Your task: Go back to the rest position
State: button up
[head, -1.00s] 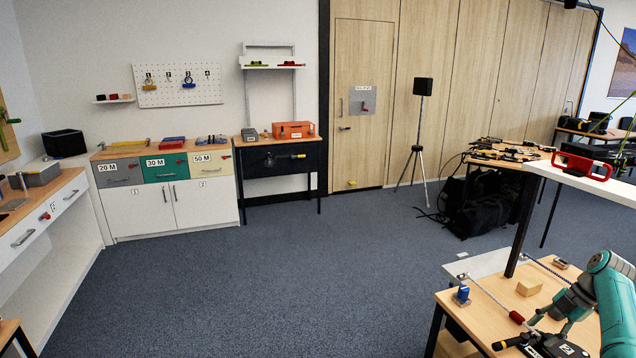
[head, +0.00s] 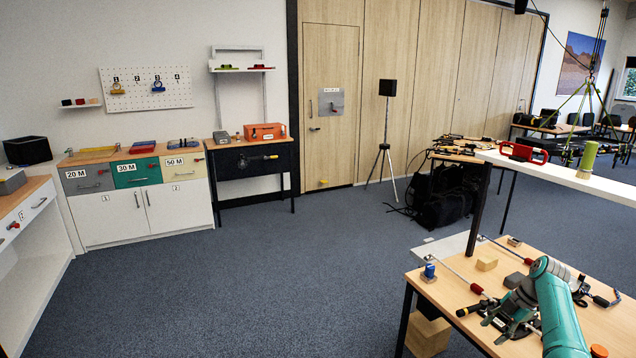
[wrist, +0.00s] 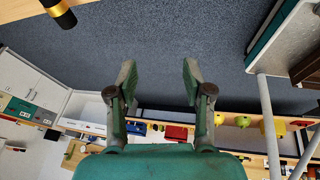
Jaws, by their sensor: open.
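My gripper (head: 495,330) is at the lower right of the head view, low over the front part of the wooden worktable (head: 455,290). My teal arm reaches in from the bottom right and hides part of the table. Whether the fingers touch the table or the black tool near them cannot be told.
On the table are a blue clamp (head: 429,271), a wooden block (head: 487,263) and a red-handled rod (head: 476,288). A dark post (head: 478,210) carries a white shelf (head: 560,174) with a red item (head: 522,152) above the table. Open carpet (head: 270,280) lies to the left.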

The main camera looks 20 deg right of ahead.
jog(key=s+a+f+m+t+h, duration=0.1)
jog(key=a+f+m, duration=0.2)
jog(key=a+f, duration=0.65)
jog(key=s+a+f+m+t+h, duration=0.1)
jog(key=a+f+m+h, duration=0.1)
jog(key=a+f, duration=0.8)
jog(key=s+a+f+m+t+h, duration=0.25)
jog(key=s+a+f+m, duration=0.25)
jog(key=s+a+f, duration=0.8)
jog(key=s+a+r+m+t, duration=0.2)
jog(key=s+a+r, duration=0.4)
jog(key=s, duration=0.4)
jog(key=s+a+r+m+t, duration=0.2)
jog(key=s+a+r, duration=0.3)
jog(key=s, duration=0.4)
jog(key=s+a+r+m+t, duration=0.1)
jog(key=s+r, duration=0.3)
jog(key=r, duration=0.4)
jog(key=s+a+r+m+t+y, duration=0.1)
jog(key=s+a+r, duration=0.1)
jog(key=s+r, duration=0.3)
jog(key=s+a+r+m+t, duration=0.2)
jog(key=s+r, duration=0.2)
jog(key=r, duration=0.9)
jog(key=shift+s+r, duration=0.2)
jog(key=shift+r, duration=0.05)
